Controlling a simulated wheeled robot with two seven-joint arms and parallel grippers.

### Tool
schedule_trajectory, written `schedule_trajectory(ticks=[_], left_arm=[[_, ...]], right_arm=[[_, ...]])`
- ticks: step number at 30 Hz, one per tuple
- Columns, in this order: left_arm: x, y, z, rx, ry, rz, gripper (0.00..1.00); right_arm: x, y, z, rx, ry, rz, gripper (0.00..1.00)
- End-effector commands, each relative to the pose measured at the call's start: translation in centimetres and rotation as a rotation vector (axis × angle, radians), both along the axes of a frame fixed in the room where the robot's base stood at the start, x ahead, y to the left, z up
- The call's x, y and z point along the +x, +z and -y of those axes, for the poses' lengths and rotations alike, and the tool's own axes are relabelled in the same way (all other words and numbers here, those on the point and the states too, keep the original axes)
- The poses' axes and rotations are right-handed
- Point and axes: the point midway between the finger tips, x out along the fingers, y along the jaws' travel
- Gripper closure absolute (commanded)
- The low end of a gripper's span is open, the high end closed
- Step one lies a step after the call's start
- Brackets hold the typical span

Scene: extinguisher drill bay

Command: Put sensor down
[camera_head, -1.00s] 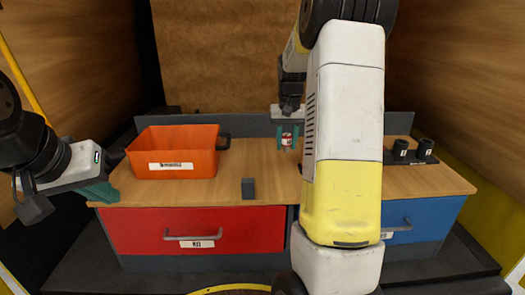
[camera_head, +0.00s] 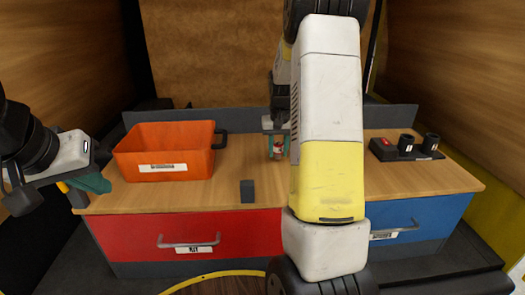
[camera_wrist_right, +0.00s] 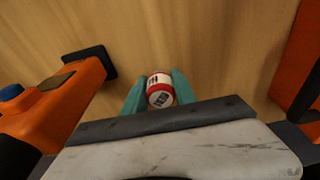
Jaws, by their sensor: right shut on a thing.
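The sensor is probably the small red and white cylinder (camera_head: 278,149), which also shows in the right wrist view (camera_wrist_right: 160,90) with a printed label. My right gripper (camera_head: 278,143) is shut on it, with a teal finger on each side. It is at the rear part of the wooden worktop (camera_head: 220,195), right of the orange bin. I cannot tell whether its base touches the wood. My right forearm hides part of the worktop. My left gripper (camera_head: 93,184) is at the worktop's left end, near the bin; its finger gap is not clear.
The orange bin (camera_head: 165,174) with a black handle stands at the left. A small dark block (camera_head: 247,191) stands near the front edge. A black holder (camera_head: 407,148) is at the right. The right wrist view shows an orange object (camera_wrist_right: 65,105) with a black end.

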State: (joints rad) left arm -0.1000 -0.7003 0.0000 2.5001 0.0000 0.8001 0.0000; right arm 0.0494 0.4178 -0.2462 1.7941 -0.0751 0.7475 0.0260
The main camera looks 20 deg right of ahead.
Motion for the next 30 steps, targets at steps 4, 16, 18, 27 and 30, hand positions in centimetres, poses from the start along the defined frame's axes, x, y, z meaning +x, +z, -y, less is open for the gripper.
schedule_trajectory(ticks=[4,16,18,27,30], left_arm=[[0.0,0.0,0.0,0.000,0.000,0.000,1.00],[0.0,0.0,0.0,0.000,0.000,0.000,1.00],[0.0,0.0,0.0,0.000,0.000,0.000,1.00],[0.0,0.0,0.0,0.000,0.000,0.000,1.00],[0.0,0.0,0.0,0.000,0.000,0.000,1.00]], right_arm=[[-0.1,-2.2,0.0,0.000,0.000,-0.005,1.00],[0.0,-2.8,0.0,0.000,0.000,-0.001,0.66],[0.0,-2.7,0.0,0.000,0.000,-0.001,0.52],[0.0,-2.7,0.0,0.000,0.000,-0.001,0.46],[0.0,-2.4,0.0,0.000,0.000,0.000,0.46]])
